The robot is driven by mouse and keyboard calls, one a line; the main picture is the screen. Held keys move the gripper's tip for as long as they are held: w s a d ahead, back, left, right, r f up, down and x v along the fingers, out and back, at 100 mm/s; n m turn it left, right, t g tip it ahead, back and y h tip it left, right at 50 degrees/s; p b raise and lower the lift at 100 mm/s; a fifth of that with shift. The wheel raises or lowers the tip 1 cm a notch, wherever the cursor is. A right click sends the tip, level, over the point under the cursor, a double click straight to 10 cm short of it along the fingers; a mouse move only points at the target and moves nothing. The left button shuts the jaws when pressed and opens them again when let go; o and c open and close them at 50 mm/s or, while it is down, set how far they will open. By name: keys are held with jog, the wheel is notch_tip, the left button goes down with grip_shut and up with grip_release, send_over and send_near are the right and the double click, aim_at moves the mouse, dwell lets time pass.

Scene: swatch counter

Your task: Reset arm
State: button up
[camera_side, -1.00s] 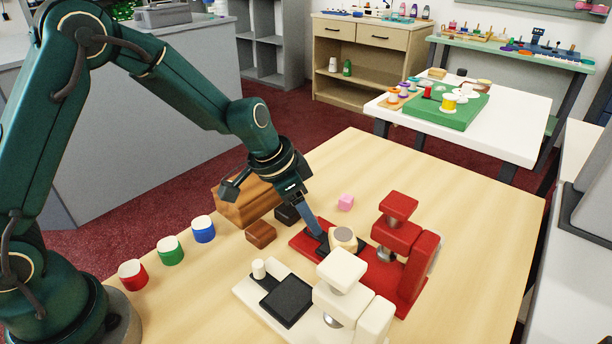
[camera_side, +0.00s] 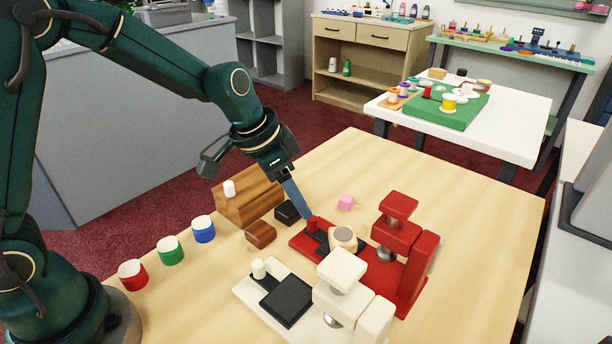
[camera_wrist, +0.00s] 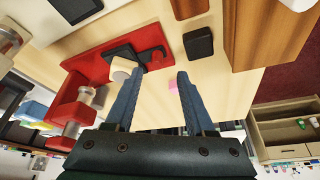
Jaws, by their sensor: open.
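My gripper (camera_side: 304,214) is open and empty in the side view, tilted down just above the red swatch machine (camera_side: 412,284) near its small red peg (camera_side: 312,224). A cream piece with a round grey top (camera_side: 343,237) sits on that machine's black plate. In the wrist view my gripper's blue fingers (camera_wrist: 161,74) are spread, with the cream piece (camera_wrist: 121,70) beside the left fingertip; I cannot tell whether they touch. The white machine (camera_side: 375,318) stands in front, with a black pad (camera_side: 287,299) and a white peg (camera_side: 259,268).
A wooden block (camera_side: 262,206) with a white cylinder (camera_side: 229,188) stands left of my gripper. A black block (camera_side: 287,212), a brown block (camera_side: 261,235) and a pink cube (camera_side: 346,201) are near. Red (camera_side: 132,274), green (camera_side: 170,250) and blue (camera_side: 203,229) cups line the left edge.

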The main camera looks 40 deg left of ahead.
jog(key=s+a+r+t, duration=0.1)
jog(key=s+r+t, duration=0.3)
jog(key=r, duration=0.7)
jog(key=s+a+f+n+g+y, duration=0.2)
jog(key=s+n, duration=0.3)
jog(key=s, duration=1)
jog(key=shift+a+f, duration=0.55)
jog(key=shift+a, duration=0.1)
